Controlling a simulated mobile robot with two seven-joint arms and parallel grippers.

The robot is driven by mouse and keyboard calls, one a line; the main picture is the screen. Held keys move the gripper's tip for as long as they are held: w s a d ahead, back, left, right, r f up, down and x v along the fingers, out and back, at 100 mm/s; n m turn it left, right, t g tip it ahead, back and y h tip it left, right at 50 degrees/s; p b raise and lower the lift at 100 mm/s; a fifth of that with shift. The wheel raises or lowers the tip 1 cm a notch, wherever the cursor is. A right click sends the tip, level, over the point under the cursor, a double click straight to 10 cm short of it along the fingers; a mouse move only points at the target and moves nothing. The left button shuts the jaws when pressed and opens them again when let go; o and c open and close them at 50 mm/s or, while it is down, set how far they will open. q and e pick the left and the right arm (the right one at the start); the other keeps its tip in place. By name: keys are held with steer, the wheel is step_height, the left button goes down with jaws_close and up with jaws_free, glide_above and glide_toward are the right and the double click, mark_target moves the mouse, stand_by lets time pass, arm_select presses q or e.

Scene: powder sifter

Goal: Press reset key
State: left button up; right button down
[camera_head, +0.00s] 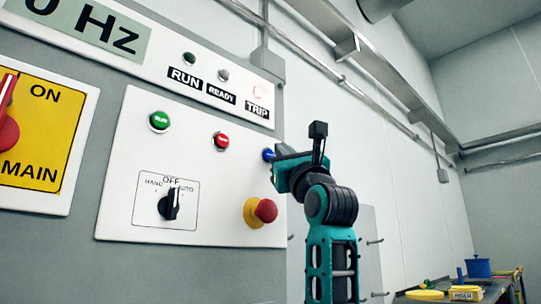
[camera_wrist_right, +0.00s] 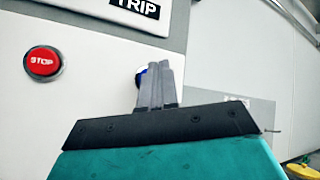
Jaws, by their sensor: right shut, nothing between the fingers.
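A blue button (camera_head: 268,155), apparently the reset key, sits on the white control panel (camera_head: 120,215), right of the red button. My right gripper (camera_head: 275,160) is at the blue button, with its fingers pointing at it. In the wrist view the shut, empty fingers (camera_wrist_right: 157,82) cover most of the blue button (camera_wrist_right: 141,74); only its left edge shows. I cannot tell whether the fingertips touch it or whether it is pressed in. My left gripper is not in view.
A green button (camera_head: 159,121), a red stop button (camera_head: 221,141), a rotary selector (camera_head: 170,204) and a red emergency stop (camera_head: 264,211) are on the same panel. The emergency stop juts out below my gripper. A table with a blue pot (camera_head: 479,267) stands far right.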

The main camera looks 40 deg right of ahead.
steer(key=shift+w, duration=0.15)
steer(key=shift+w, duration=0.3)
steer(key=shift+w+p, duration=0.2)
steer(key=shift+p, duration=0.15)
steer(key=shift+w+a, duration=0.1)
steer(key=shift+w, duration=0.15)
stand_by(0.5)
steer(key=shift+s, duration=0.8)
